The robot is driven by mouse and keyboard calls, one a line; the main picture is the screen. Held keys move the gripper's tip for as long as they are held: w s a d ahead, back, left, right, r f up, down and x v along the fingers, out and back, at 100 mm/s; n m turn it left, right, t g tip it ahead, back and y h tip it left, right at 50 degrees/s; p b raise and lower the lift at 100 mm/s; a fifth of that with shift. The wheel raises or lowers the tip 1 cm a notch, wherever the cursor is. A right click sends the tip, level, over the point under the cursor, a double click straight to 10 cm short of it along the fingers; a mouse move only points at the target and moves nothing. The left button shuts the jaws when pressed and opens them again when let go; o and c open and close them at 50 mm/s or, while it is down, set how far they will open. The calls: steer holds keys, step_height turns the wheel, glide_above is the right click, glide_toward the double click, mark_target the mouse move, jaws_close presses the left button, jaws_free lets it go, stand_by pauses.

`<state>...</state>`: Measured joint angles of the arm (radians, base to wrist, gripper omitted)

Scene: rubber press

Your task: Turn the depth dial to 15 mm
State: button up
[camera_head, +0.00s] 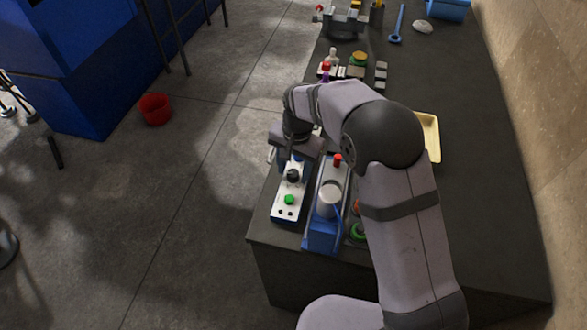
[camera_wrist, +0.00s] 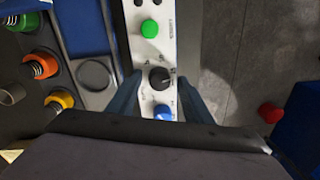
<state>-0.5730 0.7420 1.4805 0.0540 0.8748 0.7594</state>
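The black depth dial (camera_wrist: 159,77) sits on a white control panel (camera_wrist: 136,52), between a green button (camera_wrist: 149,28) and a blue button (camera_wrist: 162,112). In the head view the dial (camera_head: 293,175) shows on the panel near the table's left edge. The scale marks around it are too small to read. My gripper (camera_wrist: 160,78) is open, one finger on each side of the dial in the wrist view, with a gap on both sides. How high the tips are above the panel I cannot tell. In the head view my wrist hides most of the fingers.
A blue device with a white cylinder (camera_head: 329,199) and red knob (camera_head: 337,160) stands just right of the panel. A yellow tray (camera_head: 431,138) lies behind my arm. A red bucket (camera_head: 155,109) stands on the floor left of the table.

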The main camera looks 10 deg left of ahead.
mark_target(295, 173)
steer(key=shift+r, duration=0.1)
steer(key=shift+d+r+b, duration=0.15)
steer(key=shift+r+b, duration=0.5)
steer(key=shift+r, duration=1.15)
steer(key=shift+d+r+b, duration=0.1)
steer(key=shift+r+b, duration=0.5)
steer(key=shift+r, duration=1.2)
steer(key=n, duration=0.3)
steer(key=shift+w+p, duration=0.1)
steer(key=shift+p, duration=0.2)
steer(key=shift+a+f+p, duration=0.2)
steer(key=shift+f+p, duration=1)
steer(key=shift+f, duration=2.5)
